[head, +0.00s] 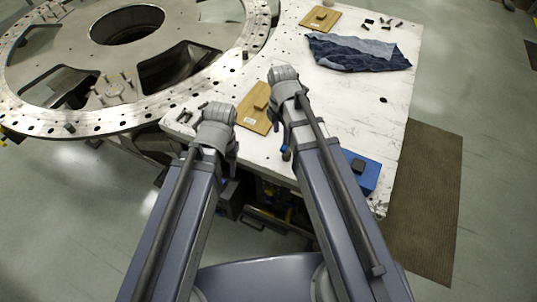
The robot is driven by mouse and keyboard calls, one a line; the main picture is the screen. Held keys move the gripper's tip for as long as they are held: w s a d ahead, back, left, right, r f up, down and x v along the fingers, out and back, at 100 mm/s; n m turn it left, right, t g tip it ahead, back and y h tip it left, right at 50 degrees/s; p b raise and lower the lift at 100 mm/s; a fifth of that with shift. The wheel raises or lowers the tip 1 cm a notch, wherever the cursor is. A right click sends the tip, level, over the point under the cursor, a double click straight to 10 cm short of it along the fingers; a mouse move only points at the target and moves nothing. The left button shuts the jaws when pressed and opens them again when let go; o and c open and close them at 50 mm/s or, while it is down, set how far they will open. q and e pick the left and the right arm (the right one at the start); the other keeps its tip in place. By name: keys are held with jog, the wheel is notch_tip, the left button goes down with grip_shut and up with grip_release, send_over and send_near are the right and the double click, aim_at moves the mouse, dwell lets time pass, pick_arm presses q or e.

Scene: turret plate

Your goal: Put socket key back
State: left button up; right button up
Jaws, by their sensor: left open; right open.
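I cannot make out the socket key for certain. Small dark pieces (186,116) lie on the white table, left of my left gripper. My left gripper (219,114) is over the table's near left part, beside a wooden board with a block (256,108). My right gripper (284,77) is just beyond and right of that board. Both are open, and I see nothing held; the wrists largely hide the fingers. A small dark part with a blue end (286,153) shows beside my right arm; I cannot tell what it is.
The white table (345,100) carries a crumpled dark blue cloth (358,52), a second wooden board (320,18), small dark parts (384,22) and a blue box (367,178) at the near right. A large metal turret plate (50,50) fills the left. The table's right middle is clear.

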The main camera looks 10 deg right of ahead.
jog(key=s+a+m, duration=0.6)
jog(key=s+m, duration=0.4)
jog(key=m, duration=0.9)
jog(key=shift+s+a+h, duration=0.4)
